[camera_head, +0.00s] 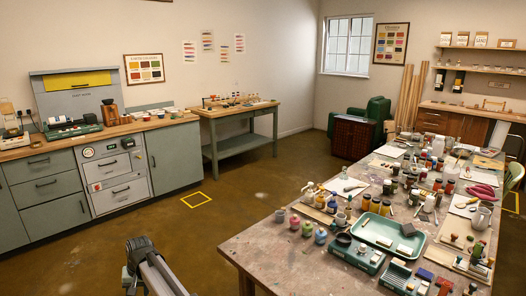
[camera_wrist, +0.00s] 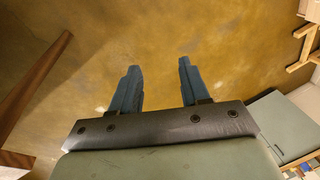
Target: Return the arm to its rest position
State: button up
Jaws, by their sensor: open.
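My gripper (camera_wrist: 157,88) shows in the wrist view with its two blue-grey fingers spread apart. Nothing is between them, and only brown floor lies beyond. In the head view my arm (camera_head: 152,268) shows at the bottom, left of the big table; the gripper's fingers cannot be made out there. The arm is over open floor and apart from the table and the cabinets.
The cluttered worktable (camera_head: 262,242) fills the right, with jars, a green tray (camera_head: 366,240) and bottles. Grey-green cabinets (camera_head: 175,158) line the left wall. A workbench (camera_head: 240,111) stands at the back. Floor (camera_head: 240,178) between them is clear, with a yellow square (camera_head: 196,200) marked on it.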

jog(key=s+f+n, duration=0.2)
jog(key=s+f, duration=0.5)
jog(key=s, duration=0.1)
jog(key=s+d+f+m+g+h, duration=0.1)
jog(key=s+d+f, duration=0.1)
jog(key=d+f, duration=0.75)
jog(key=s+d+f+m+g+h, duration=0.15)
jog(key=d+f, duration=0.35)
jog(key=d, duration=1)
jog(key=s+d+f+m+g, duration=0.1)
jog(key=s+d+f, duration=0.2)
jog(key=d+f, duration=0.7)
jog(key=s+d+f+m+g, duration=0.1)
jog(key=s+d+f, duration=0.1)
jog(key=s+d, duration=1)
jog(key=s+d+f+m+g, duration=0.2)
jog(key=s+d, duration=1)
jog(key=s, duration=0.1)
jog(key=shift+s+d, duration=0.2)
jog(key=shift+d, duration=0.2)
